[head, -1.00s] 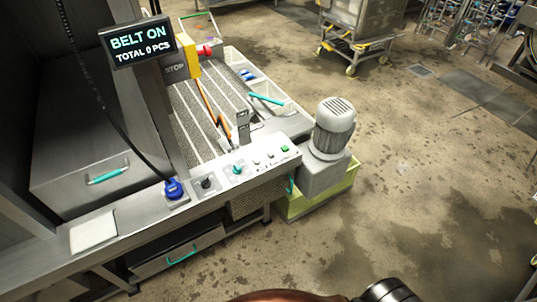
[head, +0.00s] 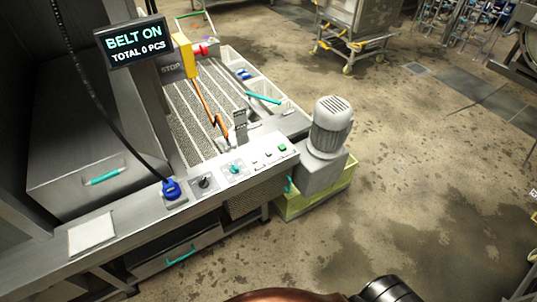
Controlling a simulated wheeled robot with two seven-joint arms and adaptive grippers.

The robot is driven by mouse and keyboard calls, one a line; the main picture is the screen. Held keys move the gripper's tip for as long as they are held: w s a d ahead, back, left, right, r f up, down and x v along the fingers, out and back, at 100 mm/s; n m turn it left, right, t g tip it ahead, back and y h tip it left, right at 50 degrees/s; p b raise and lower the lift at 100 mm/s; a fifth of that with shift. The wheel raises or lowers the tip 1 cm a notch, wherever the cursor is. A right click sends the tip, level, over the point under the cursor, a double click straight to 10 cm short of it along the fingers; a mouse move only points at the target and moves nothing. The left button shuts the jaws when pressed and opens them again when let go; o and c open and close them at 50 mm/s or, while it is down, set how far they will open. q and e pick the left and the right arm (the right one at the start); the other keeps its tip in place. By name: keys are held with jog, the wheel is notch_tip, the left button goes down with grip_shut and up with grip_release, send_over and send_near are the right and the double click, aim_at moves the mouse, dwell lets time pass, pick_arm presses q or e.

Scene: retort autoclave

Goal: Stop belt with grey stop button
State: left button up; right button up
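The control panel (head: 218,180) runs along the front of the belt machine. Toward its right end are a green button (head: 282,147) and small pale buttons (head: 254,162); they are too small to tell which is the grey stop button. Left of them are a teal knob (head: 235,169), a black knob (head: 204,182) and a blue fitting (head: 171,188). The display (head: 133,43) reads "BELT ON, TOTAL 0 PCS". The belt (head: 190,113) lies behind the panel. Neither of my grippers shows in the head view.
A yellow box (head: 183,54) with a red button (head: 201,50) stands by a "STOP" plate (head: 171,69). A grey motor (head: 331,125) stands right of the panel over a yellow-green base (head: 303,203). The wet floor (head: 430,190) to the right is clear. A wheeled cart (head: 355,30) stands behind.

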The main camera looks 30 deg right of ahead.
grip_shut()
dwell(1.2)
